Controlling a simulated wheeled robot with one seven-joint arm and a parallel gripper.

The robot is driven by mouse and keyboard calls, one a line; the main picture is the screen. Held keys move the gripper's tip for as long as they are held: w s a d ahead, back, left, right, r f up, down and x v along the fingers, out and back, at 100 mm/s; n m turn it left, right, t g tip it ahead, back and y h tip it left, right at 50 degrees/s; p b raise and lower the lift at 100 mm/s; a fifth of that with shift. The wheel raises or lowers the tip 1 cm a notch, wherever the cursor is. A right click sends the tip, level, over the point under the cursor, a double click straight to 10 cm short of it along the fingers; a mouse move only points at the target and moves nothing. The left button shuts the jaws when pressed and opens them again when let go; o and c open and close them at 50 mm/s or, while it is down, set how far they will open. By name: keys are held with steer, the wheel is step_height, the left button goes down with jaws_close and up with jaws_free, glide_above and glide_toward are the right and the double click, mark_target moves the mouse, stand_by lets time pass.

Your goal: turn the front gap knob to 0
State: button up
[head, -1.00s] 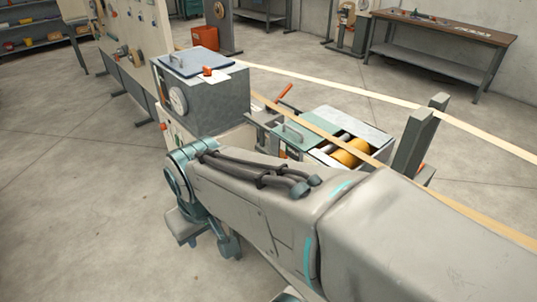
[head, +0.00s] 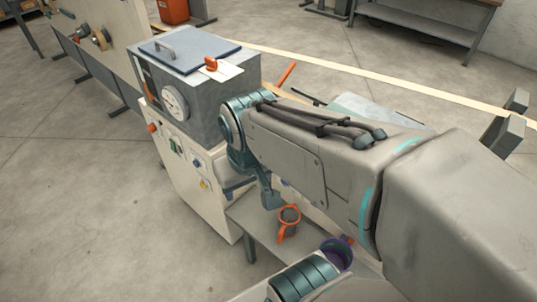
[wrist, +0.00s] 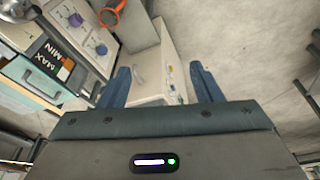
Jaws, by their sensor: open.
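My gripper (wrist: 161,88) is open in the wrist view, its two blue fingers wide apart with nothing held between them. Beyond the fingers is a pale cabinet. At the upper left of the wrist view, a pale panel carries a purple knob (wrist: 75,20) and a second purple knob (wrist: 101,50). Both are apart from the fingers. I cannot tell which of them is the front gap knob, nor read its setting. A black MAX/MIN plate (wrist: 48,62) is beside them. In the head view my arm covers much of that side of the machine.
An orange ring (head: 288,222) and a purple cup-like ring (head: 338,252) are below my arm. A pale strip (head: 400,88) runs across behind. Floor at left is clear.

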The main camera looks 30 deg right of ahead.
steer(key=w+d+f+n+g+h+b, duration=0.1)
steer(key=d+f+n+g+h+b, duration=0.15)
steer(key=d+f+b, duration=0.4)
steer(key=w+d+f+n+g+h+b, duration=0.15)
steer(key=f+h+b, duration=0.25)
steer(key=f, duration=0.5)
steer(key=w+d+f+n+g+h+b, duration=0.1)
steer(key=d+f+n+g+h+b, duration=0.15)
steer(key=d+f+h+b, duration=0.35)
steer(key=w+a+f+n+t+h+b, duration=0.1)
steer(key=w+f+n+t+h+b, duration=0.1)
steer(key=w+f+n+t+b, duration=0.6)
steer(key=w+a+f+n+t+h+b, duration=0.2)
steer(key=w+f+n+h+b, duration=0.3)
steer(key=f, duration=0.6)
steer(key=w+d+y, duration=0.2)
steer(key=w+d, duration=0.3)
steer(key=d, duration=0.8)
steer(key=shift+w+m+p, duration=0.2)
steer(key=shift+m+p, duration=0.1)
steer(key=shift+m, duration=0.05)
steer(key=shift+f+y, duration=0.1)
steer(key=shift+y, duration=0.15)
steer(key=c, duration=1)
